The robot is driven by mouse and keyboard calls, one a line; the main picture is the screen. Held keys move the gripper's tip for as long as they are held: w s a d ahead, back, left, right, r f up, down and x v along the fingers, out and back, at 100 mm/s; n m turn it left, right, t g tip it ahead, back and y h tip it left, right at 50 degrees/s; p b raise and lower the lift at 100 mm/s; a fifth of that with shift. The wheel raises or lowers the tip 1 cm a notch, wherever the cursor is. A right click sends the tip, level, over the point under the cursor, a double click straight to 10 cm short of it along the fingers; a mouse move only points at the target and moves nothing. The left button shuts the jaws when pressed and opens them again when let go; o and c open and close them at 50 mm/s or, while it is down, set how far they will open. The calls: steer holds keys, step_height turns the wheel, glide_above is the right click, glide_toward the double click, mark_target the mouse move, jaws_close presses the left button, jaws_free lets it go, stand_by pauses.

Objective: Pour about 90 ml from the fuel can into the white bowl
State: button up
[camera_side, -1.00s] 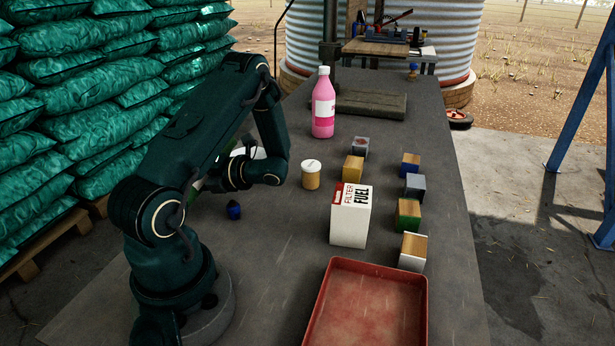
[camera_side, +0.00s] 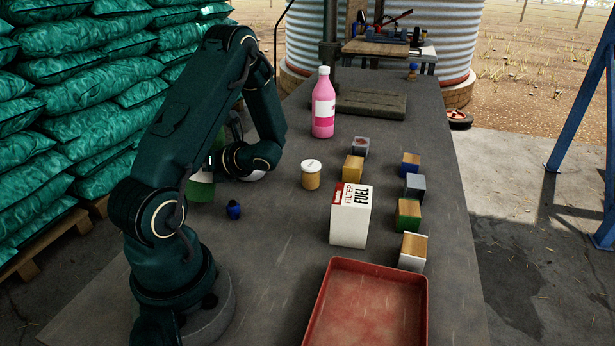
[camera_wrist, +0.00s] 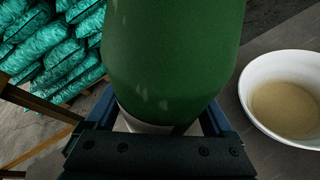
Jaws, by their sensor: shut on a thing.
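The fuel can, a green container with a white band (camera_wrist: 172,55), fills the middle of the wrist view. My gripper (camera_wrist: 160,122) is shut on it. In the side view the can (camera_side: 201,186) shows partly behind my arm, close to upright. Its mouth is not visible. The white bowl (camera_wrist: 246,88) is to the right of the can in the wrist view, apart from it in the picture. Tan liquid (camera_wrist: 288,108) lies in the bowl. In the side view my wrist hides most of the bowl. No stream of liquid is visible.
A small dark blue object (camera_side: 233,211) lies near my arm. A lidded jar (camera_side: 311,176), pink bottle (camera_side: 323,112), white fuel filter box (camera_side: 350,222) and several small blocks stand to the right. A red tray (camera_side: 368,305) is at the front. Green sacks (camera_side: 75,100) are stacked beyond the table's left edge.

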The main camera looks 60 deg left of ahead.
steer(key=shift+w+a+f+n+t+y, duration=0.15)
steer(key=shift+w+n+t+y, duration=0.15)
steer(key=shift+n+t, duration=0.45)
steer(key=shift+w+a+f+n+t+y, duration=0.1)
steer(key=shift+w+n+t+y, duration=0.25)
steer(key=shift+n, duration=0.6)
steer(key=shift+r, duration=0.1)
stand_by(1.9)
